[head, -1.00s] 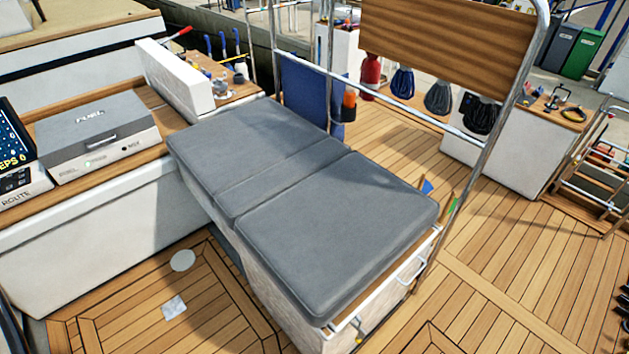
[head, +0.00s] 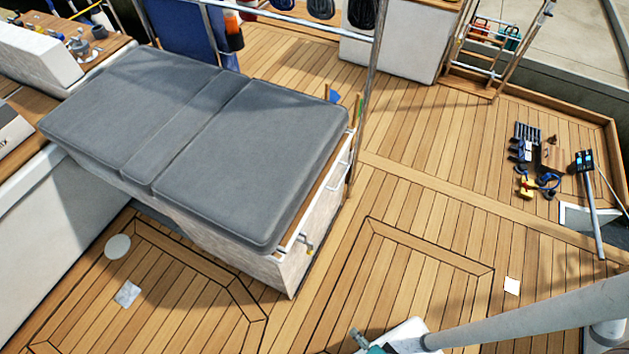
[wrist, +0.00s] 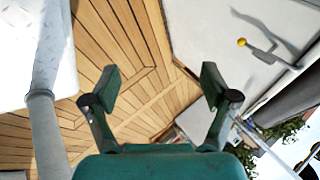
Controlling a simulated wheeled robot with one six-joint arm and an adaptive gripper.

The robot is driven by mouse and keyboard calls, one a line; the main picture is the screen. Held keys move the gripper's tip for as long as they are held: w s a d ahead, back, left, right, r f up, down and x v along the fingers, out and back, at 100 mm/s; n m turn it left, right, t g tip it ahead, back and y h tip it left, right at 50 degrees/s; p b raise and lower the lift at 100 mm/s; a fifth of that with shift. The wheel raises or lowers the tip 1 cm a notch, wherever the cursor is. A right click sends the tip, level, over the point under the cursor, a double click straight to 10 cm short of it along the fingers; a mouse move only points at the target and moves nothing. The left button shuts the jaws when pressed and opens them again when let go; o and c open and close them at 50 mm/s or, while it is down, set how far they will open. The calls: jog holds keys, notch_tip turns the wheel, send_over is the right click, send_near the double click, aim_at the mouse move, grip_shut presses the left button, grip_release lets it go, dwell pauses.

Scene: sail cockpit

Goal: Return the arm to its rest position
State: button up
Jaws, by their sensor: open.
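My gripper (wrist: 158,90) shows in the wrist view with its two green fingers spread apart and nothing between them. Behind the fingers there is planked deck and a pale wall. In the head view a grey link of my arm crosses the bottom right corner, and only a small teal part shows at the bottom edge. The fingertips cannot be made out in the head view.
A grey-cushioned bench (head: 200,130) stands at the left centre. Wooden deck (head: 420,270) lies open to its right. Tools and small items (head: 535,165) lie at the far right beside a leaning pole (head: 592,215). A ladder (head: 490,45) stands at the back.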

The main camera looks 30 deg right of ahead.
notch_tip(320, 180, up, 36)
jog(key=n+t, duration=0.7)
jog(key=n, duration=0.7)
jog(key=shift+s+d, duration=0.15)
jog(key=shift+s, duration=0.1)
